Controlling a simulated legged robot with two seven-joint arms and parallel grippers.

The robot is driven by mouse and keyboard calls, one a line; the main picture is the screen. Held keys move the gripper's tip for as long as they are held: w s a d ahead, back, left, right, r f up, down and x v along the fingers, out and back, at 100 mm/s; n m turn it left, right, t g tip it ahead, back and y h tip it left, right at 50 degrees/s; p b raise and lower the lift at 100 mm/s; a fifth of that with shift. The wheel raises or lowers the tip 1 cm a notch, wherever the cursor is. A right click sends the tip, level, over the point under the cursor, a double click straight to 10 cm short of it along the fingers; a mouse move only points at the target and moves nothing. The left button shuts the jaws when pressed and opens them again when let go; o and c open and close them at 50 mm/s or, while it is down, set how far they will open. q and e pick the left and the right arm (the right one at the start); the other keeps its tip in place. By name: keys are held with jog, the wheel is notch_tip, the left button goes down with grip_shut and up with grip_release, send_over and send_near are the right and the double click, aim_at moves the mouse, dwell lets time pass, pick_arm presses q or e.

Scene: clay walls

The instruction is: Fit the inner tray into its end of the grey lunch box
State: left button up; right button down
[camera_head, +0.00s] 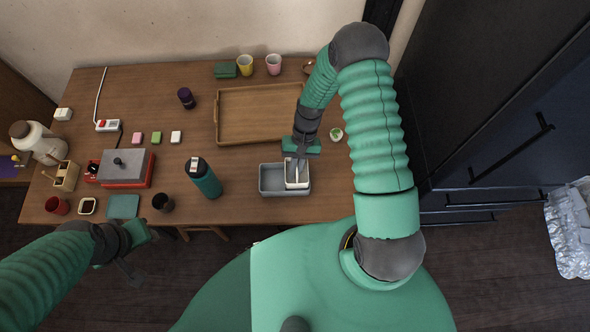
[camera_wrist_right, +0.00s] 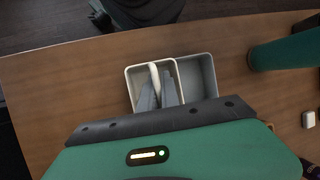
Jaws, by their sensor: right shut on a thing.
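The grey lunch box (camera_head: 271,181) stands near the table's front edge, in front of me. The pale inner tray (camera_head: 298,184) is at the right end of the box in the head view, and on the left in the wrist view (camera_wrist_right: 134,88). The box's other end (camera_wrist_right: 203,78) is empty. My right gripper (camera_head: 297,170) points down over the tray, its fingers inside the tray's outline and shut on it. I cannot tell whether the tray sits fully down. My left gripper (camera_head: 128,257) hangs off the table's front, at lower left; its jaws are unclear.
A small white bowl with green (camera_head: 336,134) is to the right. Cups, blocks and a red-grey appliance (camera_head: 122,168) fill the left. The table right of the box is clear.

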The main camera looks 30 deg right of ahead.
dwell(0.6)
jog(key=shift+f, duration=0.1)
jog(key=shift+f, duration=0.35)
jog(key=shift+f+b, duration=2.15)
jog(key=shift+f, duration=0.45)
jog(key=c, duration=1.5)
grip_release()
jog(key=b+v, duration=0.1)
jog(key=v, duration=1.6)
